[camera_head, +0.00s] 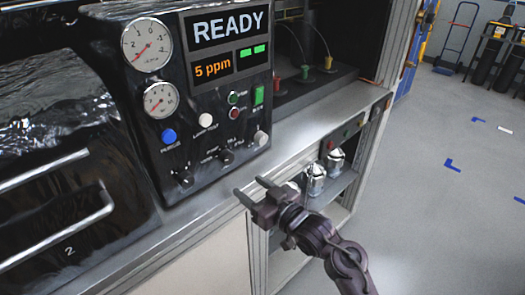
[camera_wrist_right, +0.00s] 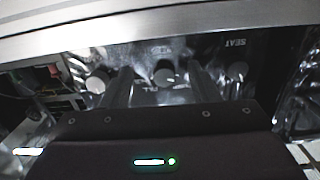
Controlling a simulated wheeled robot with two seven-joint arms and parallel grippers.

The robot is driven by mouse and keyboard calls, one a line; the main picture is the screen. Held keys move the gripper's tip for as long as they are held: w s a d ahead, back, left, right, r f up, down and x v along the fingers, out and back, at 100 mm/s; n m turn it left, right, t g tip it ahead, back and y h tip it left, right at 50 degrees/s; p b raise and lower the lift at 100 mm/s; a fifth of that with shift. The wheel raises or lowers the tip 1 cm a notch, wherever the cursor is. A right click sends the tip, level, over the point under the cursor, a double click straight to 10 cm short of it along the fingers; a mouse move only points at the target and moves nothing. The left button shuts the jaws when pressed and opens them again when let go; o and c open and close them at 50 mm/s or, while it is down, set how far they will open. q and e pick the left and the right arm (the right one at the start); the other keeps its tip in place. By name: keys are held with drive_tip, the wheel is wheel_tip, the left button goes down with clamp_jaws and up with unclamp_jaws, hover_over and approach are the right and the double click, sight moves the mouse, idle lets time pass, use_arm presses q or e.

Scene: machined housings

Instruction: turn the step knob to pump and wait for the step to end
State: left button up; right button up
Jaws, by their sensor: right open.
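The step knob (camera_head: 227,156) is a small black knob low on the black control panel, between another black knob (camera_head: 183,178) at its left and a pale knob (camera_head: 261,138) at its right. Small labels around it are too blurred to read its setting. The display (camera_head: 228,28) reads READY and 5 ppm. My right gripper (camera_head: 251,188) is open and empty, in front of and below the panel. In the right wrist view the middle knob (camera_wrist_right: 165,77) appears between my two fingers, apart from them. My left gripper is not in view.
A metal ledge (camera_head: 300,133) runs below the panel. Shiny cylinders (camera_head: 315,180) sit on a lower shelf near my right gripper. A blue button (camera_head: 168,135) and two gauges (camera_head: 147,45) are on the panel. Open floor (camera_head: 430,200) lies at the right.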

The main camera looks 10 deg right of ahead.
approach(230, 160)
drive_tip(key=w, duration=0.1)
drive_tip(key=shift+n+t+y, duration=0.3)
drive_tip(key=shift+t, duration=0.1)
drive_tip(key=p+x, duration=0.1)
drive_tip(key=x, duration=0.2)
drive_tip(key=p+x, duration=0.1)
drive_tip(key=x, duration=0.2)
drive_tip(key=shift+a+f, duration=0.15)
drive_tip(key=shift+a, duration=0.2)
drive_tip(key=shift+w+a+f, duration=0.15)
drive_tip(key=shift+w+a, duration=0.15)
drive_tip(key=shift+w, duration=0.15)
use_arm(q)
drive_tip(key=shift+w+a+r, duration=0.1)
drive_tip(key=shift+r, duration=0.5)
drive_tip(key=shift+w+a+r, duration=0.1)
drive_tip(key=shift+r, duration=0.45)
use_arm(e)
drive_tip(key=shift+a, duration=0.1)
drive_tip(key=c, duration=1)
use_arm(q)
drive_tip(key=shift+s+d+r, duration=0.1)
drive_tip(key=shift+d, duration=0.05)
use_arm(e)
drive_tip(key=shift+o, duration=0.2)
